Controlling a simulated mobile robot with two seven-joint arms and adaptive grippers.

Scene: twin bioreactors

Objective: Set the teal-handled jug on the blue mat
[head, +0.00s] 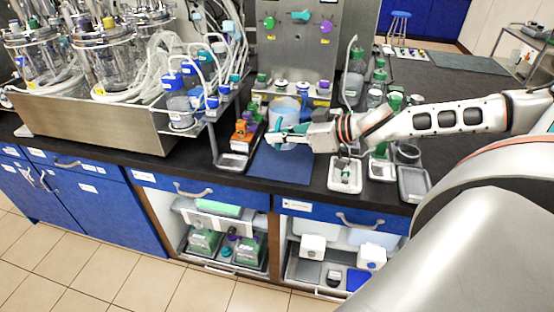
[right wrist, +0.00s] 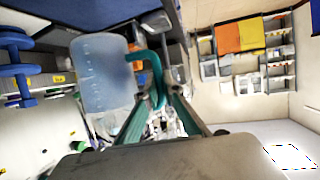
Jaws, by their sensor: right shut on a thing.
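The translucent pale-blue jug (head: 284,110) is over the back part of the blue mat (head: 284,168) on the dark bench top. My right gripper (head: 288,136) comes in from the right and is shut on the jug's teal handle. In the right wrist view the jug (right wrist: 103,75) is in front of the fingers, with the teal handle (right wrist: 152,72) between the fingertips (right wrist: 160,100). I cannot tell whether the jug's base touches the mat or is a little above it. The front of the mat is bare. My left gripper is not in view.
An orange-topped item in a tray (head: 240,140) stands close to the left of the mat. Small metal trays (head: 345,176) stand to the right. A steel panel unit (head: 294,50) stands behind, and green-capped bottles (head: 379,75) are at the back right.

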